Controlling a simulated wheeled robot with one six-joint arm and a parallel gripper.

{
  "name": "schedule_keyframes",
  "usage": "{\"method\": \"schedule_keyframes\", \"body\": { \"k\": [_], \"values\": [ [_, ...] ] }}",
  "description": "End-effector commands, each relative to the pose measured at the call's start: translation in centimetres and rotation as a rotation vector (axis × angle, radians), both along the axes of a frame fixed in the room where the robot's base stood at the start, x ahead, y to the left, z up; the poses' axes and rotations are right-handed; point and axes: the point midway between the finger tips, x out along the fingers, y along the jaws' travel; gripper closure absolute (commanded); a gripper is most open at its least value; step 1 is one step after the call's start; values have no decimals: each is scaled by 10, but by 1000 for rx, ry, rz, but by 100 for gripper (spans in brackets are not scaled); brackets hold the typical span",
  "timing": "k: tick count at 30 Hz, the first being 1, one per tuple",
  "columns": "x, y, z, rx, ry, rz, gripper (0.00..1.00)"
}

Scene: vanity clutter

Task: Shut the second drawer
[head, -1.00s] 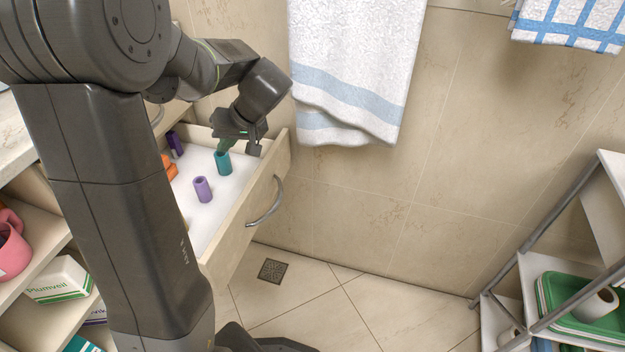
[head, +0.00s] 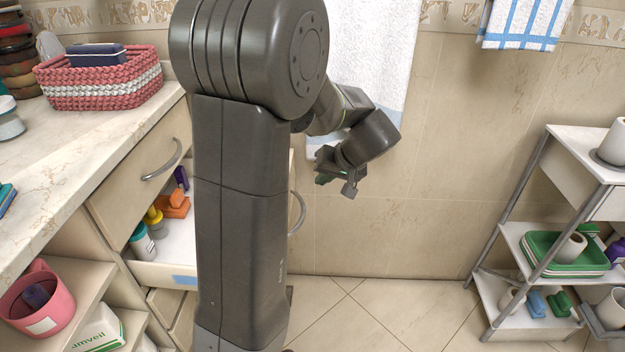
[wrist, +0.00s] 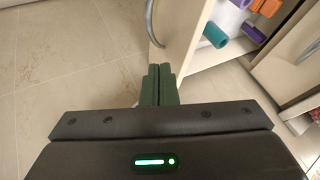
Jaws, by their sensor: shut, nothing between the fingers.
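The second drawer (head: 185,250) stands open under a closed upper drawer (head: 132,190); my arm hides much of it in the head view. Its pale front and curved metal handle (head: 298,212) show right of my arm. In the wrist view, the drawer front (wrist: 182,35) and handle (wrist: 152,24) are just beyond my fingertips. My gripper (head: 336,186) is outside the drawer, to the right of the handle in the head view. Its green fingers (wrist: 160,70) are together and empty. I cannot tell whether they touch the front.
The drawer holds an orange item (head: 174,206), a purple one (head: 181,178), a white-and-teal jar (head: 142,241) and a teal tube (wrist: 215,35). A pink basket (head: 105,90) stands on the counter. A rack (head: 520,240) stands at right. Floor (head: 345,310) between is clear.

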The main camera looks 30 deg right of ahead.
Motion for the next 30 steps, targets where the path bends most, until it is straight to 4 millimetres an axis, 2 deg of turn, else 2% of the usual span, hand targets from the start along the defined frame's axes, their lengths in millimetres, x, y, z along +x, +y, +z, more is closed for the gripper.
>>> {"method": "schedule_keyframes", "body": {
  "k": [1,10,18,30],
  "values": [
    [6,3,-12,3,3,4,100],
    [43,16,-64,3,2,3,100],
    [61,45,-61,1,0,3,100],
    [63,50,-60,1,0,1,100]
  ]
}}
